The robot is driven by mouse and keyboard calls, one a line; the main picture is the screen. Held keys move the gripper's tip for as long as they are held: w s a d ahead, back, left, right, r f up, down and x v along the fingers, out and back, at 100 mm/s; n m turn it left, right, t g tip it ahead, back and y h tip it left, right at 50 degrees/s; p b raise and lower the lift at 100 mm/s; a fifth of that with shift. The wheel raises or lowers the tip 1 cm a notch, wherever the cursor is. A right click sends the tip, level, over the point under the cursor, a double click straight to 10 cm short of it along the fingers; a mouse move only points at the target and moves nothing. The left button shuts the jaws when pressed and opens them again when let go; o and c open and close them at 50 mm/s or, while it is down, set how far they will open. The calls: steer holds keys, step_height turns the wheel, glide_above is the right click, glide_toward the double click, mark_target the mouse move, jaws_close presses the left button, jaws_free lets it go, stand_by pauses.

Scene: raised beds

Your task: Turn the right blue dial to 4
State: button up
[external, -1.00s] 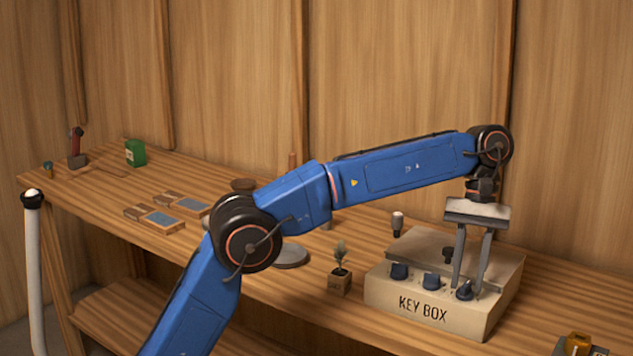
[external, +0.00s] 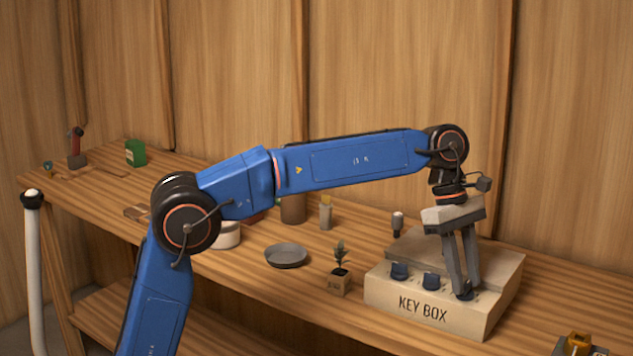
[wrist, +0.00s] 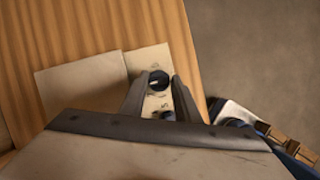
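The cream key box (external: 423,307) sits on the bench at the right, with three blue dials in a row. The right blue dial (external: 464,291) is partly hidden by my fingers. My gripper (external: 467,291) points down with its fingertips on either side of this dial. In the wrist view the round dark dial (wrist: 158,80) with a pale pointer mark lies between the fingertips (wrist: 160,78). The fingers are apart, with a small gap visible beside the dial. The number at the pointer is too small to read.
The middle dial (external: 431,281) and left dial (external: 399,271) are close to my gripper's left. A small potted plant (external: 340,270) and a grey dish (external: 286,256) stand left of the box. A brass-coloured object (external: 578,344) is at the lower right.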

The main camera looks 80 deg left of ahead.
steer(key=n+t+y, duration=0.1)
steer(key=n, duration=0.3)
steer(key=shift+s+d, duration=0.1)
steer(key=shift+s, duration=0.05)
steer(key=v, duration=1.7)
steer(key=s+d+f+m, duration=0.1)
steer(key=s+f+m, duration=0.4)
steer(key=s, duration=0.3)
steer(key=s+d+f+m+y, duration=0.1)
steer(key=s+f+m, duration=0.4)
steer(key=s, duration=0.4)
steer(key=s+d+f+m+t+y, duration=0.1)
steer(key=s+f+m, duration=0.4)
steer(key=s+f, duration=0.2)
steer(key=shift+s+d, duration=0.15)
steer(key=shift+s, duration=0.8)
steer(key=shift+w+r, duration=0.1)
steer(key=shift+r, duration=0.05)
